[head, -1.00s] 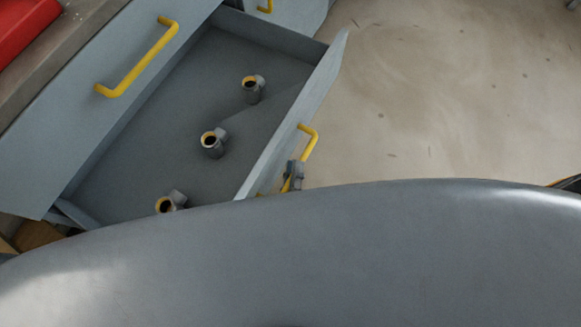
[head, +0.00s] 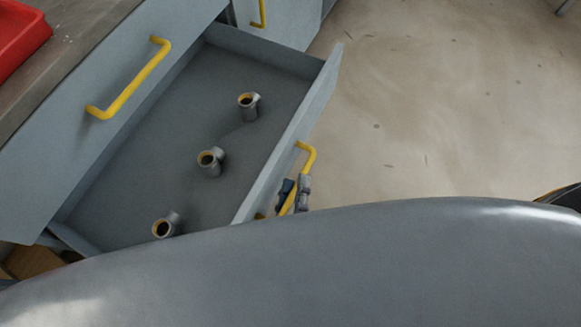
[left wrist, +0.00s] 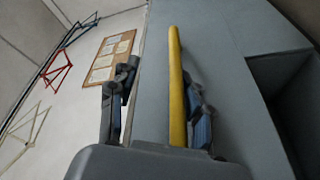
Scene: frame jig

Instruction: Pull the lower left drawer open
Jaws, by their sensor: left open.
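The lower left drawer (head: 285,145) is pulled well out of the grey cabinet, and its inside shows. Its yellow handle (head: 306,160) is on the outer face of the drawer front. My left gripper (head: 294,195) is at the near end of this handle. In the left wrist view, the yellow handle (left wrist: 177,85) runs between the two open fingers of my left gripper (left wrist: 158,105), closer to the right finger. My own grey body hides the arm and part of the drawer's near side in the head view. My right gripper is not in view.
Several pipe fittings (head: 210,162) stand in the drawer. Above is a closed drawer with a yellow handle (head: 130,80). A red tray (head: 18,40) sits on the worktop (head: 75,50). The floor (head: 440,110) right of the drawer is clear.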

